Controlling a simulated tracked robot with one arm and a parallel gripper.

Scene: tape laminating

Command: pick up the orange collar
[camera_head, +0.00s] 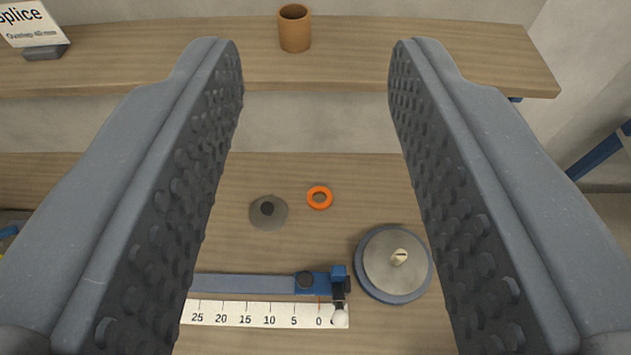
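The orange collar (320,198) is a small ring lying flat on the wooden worktop (350,170). It shows between the two fingers of my gripper (315,75), a little right of the middle of the gap. My gripper is open wide, with dark dimpled pads facing each other and nothing between them. The collar appears well beyond the fingers, and nothing touches it.
A grey disc with a dark centre (268,212) lies just left of the collar. A round grey plate with a knob (397,261) sits to the lower right. A ruler with a blue stop (265,314) runs along the front. A brown cup (294,28) stands on the shelf (400,60) behind.

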